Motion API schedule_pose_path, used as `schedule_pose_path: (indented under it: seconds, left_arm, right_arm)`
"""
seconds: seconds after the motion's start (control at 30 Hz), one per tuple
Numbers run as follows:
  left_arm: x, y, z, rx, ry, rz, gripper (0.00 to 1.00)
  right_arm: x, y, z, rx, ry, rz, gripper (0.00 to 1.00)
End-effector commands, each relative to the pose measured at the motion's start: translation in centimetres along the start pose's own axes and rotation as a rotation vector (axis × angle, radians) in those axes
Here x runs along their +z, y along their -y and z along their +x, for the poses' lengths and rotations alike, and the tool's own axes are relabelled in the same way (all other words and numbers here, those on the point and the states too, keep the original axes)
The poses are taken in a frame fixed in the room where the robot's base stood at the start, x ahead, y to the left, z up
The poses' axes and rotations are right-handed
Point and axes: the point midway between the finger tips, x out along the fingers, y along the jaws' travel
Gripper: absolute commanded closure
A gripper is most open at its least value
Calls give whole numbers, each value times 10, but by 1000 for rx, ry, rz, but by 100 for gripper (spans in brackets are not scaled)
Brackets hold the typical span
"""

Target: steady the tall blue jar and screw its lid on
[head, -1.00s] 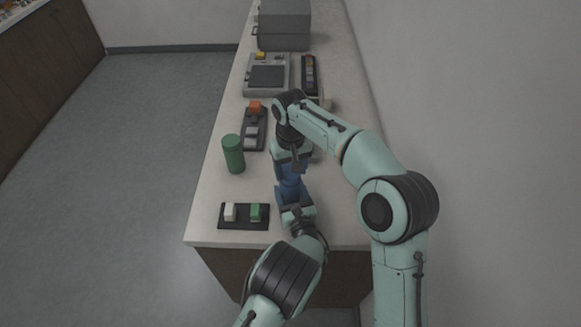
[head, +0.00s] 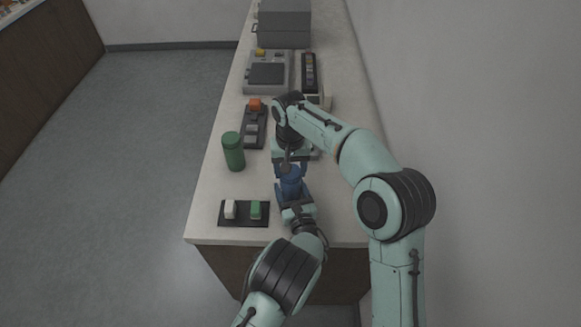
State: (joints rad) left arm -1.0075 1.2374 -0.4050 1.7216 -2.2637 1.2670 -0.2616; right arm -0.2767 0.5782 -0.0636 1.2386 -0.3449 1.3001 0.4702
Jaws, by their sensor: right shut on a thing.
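The tall blue jar (head: 291,184) stands near the front of the bench, partly hidden by both of my grippers. My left gripper (head: 293,195) comes from the front and is low at the jar, with its fingers around the sides. Whether they press on it is hard to see. My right gripper (head: 290,168) points down over the jar's top and is shut on the lid. The lid is mostly hidden by the gripper and wrist, so I cannot tell how it sits on the jar.
A green jar (head: 233,152) stands to the left. A dark base with white and green buttons (head: 243,214) lies at the front left. A dark panel with an orange button (head: 254,125), a grey device (head: 267,74) and a grey box (head: 284,23) stand farther back. A wall is at right.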

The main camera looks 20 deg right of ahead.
Motion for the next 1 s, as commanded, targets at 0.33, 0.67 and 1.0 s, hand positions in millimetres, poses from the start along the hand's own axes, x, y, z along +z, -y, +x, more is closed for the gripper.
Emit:
schedule_pose_path:
  seconds: [0.33,0.67,1.0]
  left_arm:
    - [0,0,0,0,0,0,100]
    - [0,0,0,0,0,1,100]
    - [0,0,0,0,0,1,100]
  right_arm:
    - [-2,4,0,-1,-2,857,67]
    - [-5,5,0,-3,-2,1693,67]
    - [-7,3,0,-6,-2,2454,67]
